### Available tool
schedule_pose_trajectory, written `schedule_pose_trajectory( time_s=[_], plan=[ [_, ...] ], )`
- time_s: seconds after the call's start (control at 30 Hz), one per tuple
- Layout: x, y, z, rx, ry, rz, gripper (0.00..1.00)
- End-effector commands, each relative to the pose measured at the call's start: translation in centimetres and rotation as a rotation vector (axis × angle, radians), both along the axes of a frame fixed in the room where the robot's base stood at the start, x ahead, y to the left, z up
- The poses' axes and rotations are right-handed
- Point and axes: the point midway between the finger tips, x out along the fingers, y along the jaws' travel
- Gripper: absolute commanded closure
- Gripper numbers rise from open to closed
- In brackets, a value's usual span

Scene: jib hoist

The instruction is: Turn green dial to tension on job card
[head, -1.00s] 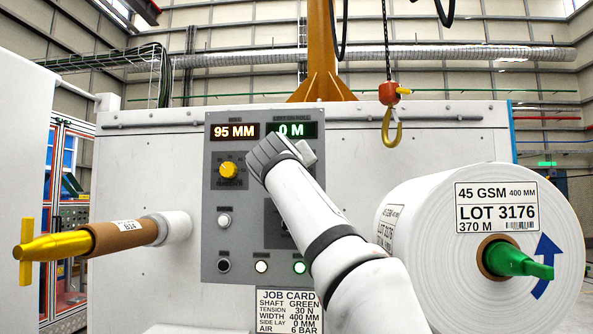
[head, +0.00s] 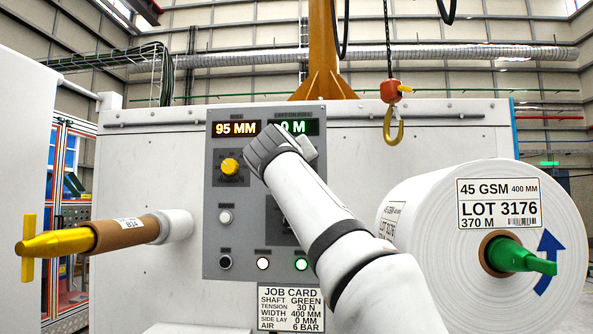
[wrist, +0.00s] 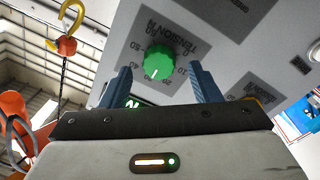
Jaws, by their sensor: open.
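In the head view my arm hides the green dial and the gripper's fingers. The job card (head: 291,308) reads shaft green, tension 30 N.
The control panel (head: 216,250) also carries a yellow knob (head: 230,167) and several buttons. A crane hook (head: 394,125) hangs at upper right. A large white roll (head: 440,250) on a green shaft stands right; a yellow shaft (head: 55,243) with a brown core sticks out left.

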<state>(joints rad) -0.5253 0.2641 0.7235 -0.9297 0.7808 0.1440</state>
Motion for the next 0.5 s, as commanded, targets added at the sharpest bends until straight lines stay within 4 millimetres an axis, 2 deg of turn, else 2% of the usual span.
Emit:
schedule_pose_trajectory(
  time_s=[0.03,0.2,0.33,0.5],
  plan=[
    [-1.1,0.0,-0.3,0.001,-0.003,0.002,0.43],
    [-3.9,0.3,-0.4,0.001,-0.001,0.002,0.43],
    [-5.2,0.4,-0.4,0.0,0.0,0.0,0.43],
    [-5.7,0.4,-0.3,0.0,0.0,-0.001,0.43]
  ],
)
